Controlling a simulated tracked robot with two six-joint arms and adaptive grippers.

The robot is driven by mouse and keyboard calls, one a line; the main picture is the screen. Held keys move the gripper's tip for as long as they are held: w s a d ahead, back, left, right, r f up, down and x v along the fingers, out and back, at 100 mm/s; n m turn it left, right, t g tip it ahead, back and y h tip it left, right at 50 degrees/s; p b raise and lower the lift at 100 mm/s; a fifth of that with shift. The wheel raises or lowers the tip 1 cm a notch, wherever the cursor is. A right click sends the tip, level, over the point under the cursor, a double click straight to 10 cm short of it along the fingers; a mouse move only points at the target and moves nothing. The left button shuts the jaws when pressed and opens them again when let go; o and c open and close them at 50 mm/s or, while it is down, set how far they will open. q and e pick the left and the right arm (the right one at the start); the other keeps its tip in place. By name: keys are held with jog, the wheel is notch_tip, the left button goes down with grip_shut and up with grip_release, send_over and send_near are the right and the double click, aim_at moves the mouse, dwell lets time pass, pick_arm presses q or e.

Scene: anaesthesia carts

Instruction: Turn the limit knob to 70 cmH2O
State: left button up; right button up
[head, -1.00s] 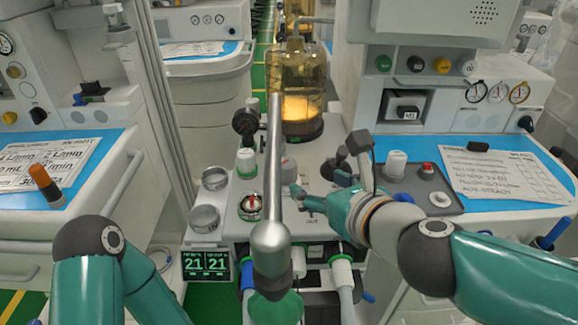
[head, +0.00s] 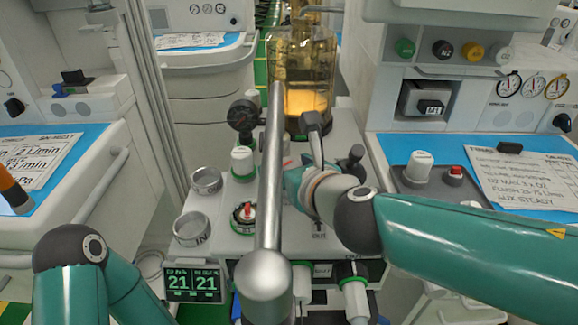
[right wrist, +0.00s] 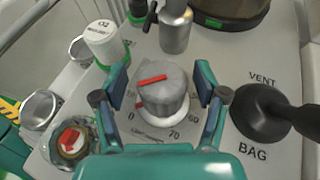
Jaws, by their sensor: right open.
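The limit knob (right wrist: 165,92) is a grey round knob on a white base in the right wrist view. A red bar on its top lies roughly left to right. The printed scale around it shows 0 at lower left, 60 at right and 70 at lower right; I cannot tell which number the bar marks. My right gripper (right wrist: 163,90) is open, with one finger on each side of the knob and visible gaps. In the head view my right gripper (head: 300,185) is over the panel, where arm and gripper mostly hide the knob. My left gripper is out of view.
A metal rod (head: 271,180) rises over the panel, left of my right gripper. A black VENT/BAG lever (right wrist: 262,110) stands close on the right. A white O2 knob (right wrist: 104,42) and red-topped dial (right wrist: 73,138) are at left. An amber canister (head: 305,75) stands behind.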

jog(key=shift+d, duration=0.1)
jog(key=c, duration=1.2)
jog(key=shift+o, duration=0.2)
jog(key=shift+m+t+h, duration=0.4)
jog(key=shift+m+h, duration=0.7)
jog(key=shift+h, duration=0.1)
jog(key=shift+m+h, duration=0.5)
jog(key=shift+h, duration=0.1)
jog(key=o, duration=1.2)
jog(key=shift+c, duration=0.2)
jog(key=shift+d+y, duration=0.1)
jog(key=shift+y, duration=0.2)
